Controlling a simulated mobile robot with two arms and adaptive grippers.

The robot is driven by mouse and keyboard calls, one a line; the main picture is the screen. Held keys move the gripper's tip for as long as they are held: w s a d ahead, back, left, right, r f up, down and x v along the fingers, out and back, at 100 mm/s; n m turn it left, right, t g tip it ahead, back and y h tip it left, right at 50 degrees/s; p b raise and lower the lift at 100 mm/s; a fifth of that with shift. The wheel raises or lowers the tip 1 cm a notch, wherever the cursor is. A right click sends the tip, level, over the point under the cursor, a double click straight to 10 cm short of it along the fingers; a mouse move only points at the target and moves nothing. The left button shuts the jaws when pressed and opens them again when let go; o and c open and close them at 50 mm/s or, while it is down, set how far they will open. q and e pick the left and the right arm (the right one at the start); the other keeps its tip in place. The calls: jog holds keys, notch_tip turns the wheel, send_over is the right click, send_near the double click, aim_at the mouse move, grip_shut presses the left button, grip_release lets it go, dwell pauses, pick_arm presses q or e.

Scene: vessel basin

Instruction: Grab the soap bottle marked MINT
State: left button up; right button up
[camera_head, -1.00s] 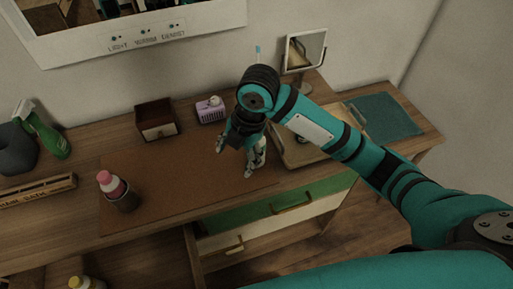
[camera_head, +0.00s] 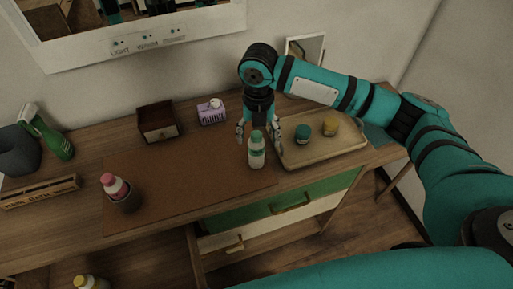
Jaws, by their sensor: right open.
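A small pale bottle with a green cap (camera_head: 256,153) stands upright at the right end of the brown mat; its label is too small to read, so I cannot tell if it says MINT. My right gripper (camera_head: 259,131) points down at this bottle, open, with one finger on each side of the cap area. I cannot tell whether the fingers touch it. A pink-capped bottle (camera_head: 114,186) stands tilted in a dark cup at the left of the mat. A yellow-capped bottle (camera_head: 85,282) shows at the bottom left edge. My left gripper is not in view.
A tray (camera_head: 318,153) with a green jar (camera_head: 302,131) and a yellow jar (camera_head: 330,127) is right of the bottle. Behind stand a purple box (camera_head: 211,113), a wooden box (camera_head: 158,123) and a mirror (camera_head: 308,48). The brown mat's middle (camera_head: 185,175) is clear.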

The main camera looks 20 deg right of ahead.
aim_at(257, 149)
jog(key=shift+f, duration=0.9)
jog(key=shift+w+f+p, duration=0.15)
jog(key=shift+f+p, duration=0.25)
jog(key=shift+f, duration=0.15)
jog(key=f, duration=0.3)
jog(key=f+p, duration=0.1)
jog(key=shift+w+f, duration=0.15)
jog(key=shift+w, duration=0.15)
jog(key=shift+c, duration=0.3)
jog(key=c, duration=1.3)
